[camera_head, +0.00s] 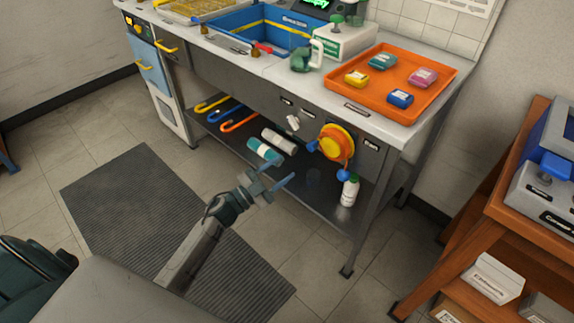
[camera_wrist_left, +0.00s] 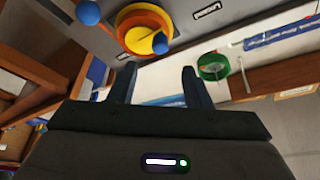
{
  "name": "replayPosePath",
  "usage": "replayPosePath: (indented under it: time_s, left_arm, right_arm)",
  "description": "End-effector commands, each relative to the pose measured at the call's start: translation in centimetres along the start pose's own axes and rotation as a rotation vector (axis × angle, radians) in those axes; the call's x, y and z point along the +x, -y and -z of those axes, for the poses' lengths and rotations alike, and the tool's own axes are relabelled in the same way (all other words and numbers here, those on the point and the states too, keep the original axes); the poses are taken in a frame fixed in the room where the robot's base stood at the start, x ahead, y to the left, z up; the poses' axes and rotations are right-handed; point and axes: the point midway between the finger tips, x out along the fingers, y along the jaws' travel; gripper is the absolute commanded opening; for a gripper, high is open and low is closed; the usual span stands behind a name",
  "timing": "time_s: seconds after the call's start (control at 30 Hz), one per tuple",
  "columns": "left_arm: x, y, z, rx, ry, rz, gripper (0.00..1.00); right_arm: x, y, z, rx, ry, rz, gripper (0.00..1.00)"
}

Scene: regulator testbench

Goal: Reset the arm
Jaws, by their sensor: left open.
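My left gripper (camera_head: 277,173) is open and empty, extended over the floor in front of the workbench. It also shows in the left wrist view (camera_wrist_left: 158,85), with both fingers apart and nothing between them. Its arm (camera_head: 203,245) comes up from the bottom left over the dark ribbed mat. A round yellow and orange wheel (camera_head: 335,144) with blue knobs is on the bench front, right of the gripper and apart from it. The wheel also shows at the top of the left wrist view (camera_wrist_left: 145,28). My right gripper is in neither view.
The bench (camera_head: 440,100) carries an orange tray (camera_head: 398,67) with several small coloured packs and a blue bin (camera_head: 262,32). Its lower shelf holds hooks, cylinders and a white bottle (camera_head: 349,190). A wooden shelf unit (camera_head: 490,205) stands right. Floor around the mat (camera_head: 125,190) is clear.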

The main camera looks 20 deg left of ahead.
Motion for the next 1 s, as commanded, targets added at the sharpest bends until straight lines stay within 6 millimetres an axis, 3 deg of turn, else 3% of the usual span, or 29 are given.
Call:
replayPosePath:
  time_s: [0.53,0.63,0.77,0.9,1.0]
  left_arm:
    - [-0.4,-0.1,-0.7,-0.014,0.033,0.014,0.44]
    - [-1.8,-0.7,-3.1,-0.062,0.139,0.055,0.44]
    - [-6.5,-3.1,-8.4,-0.168,0.398,0.130,0.44]
    - [-14.4,-7.9,-13.8,-0.292,0.735,0.180,0.44]
    - [-20.6,-12.0,-16.0,-0.372,0.961,0.184,0.44]
  right_arm:
    - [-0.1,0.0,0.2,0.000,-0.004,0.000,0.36]
    - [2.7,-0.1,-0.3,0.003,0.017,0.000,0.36]
    - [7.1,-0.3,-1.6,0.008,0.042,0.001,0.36]
    - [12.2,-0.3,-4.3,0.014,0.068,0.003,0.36]
    - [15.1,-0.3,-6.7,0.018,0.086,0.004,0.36]
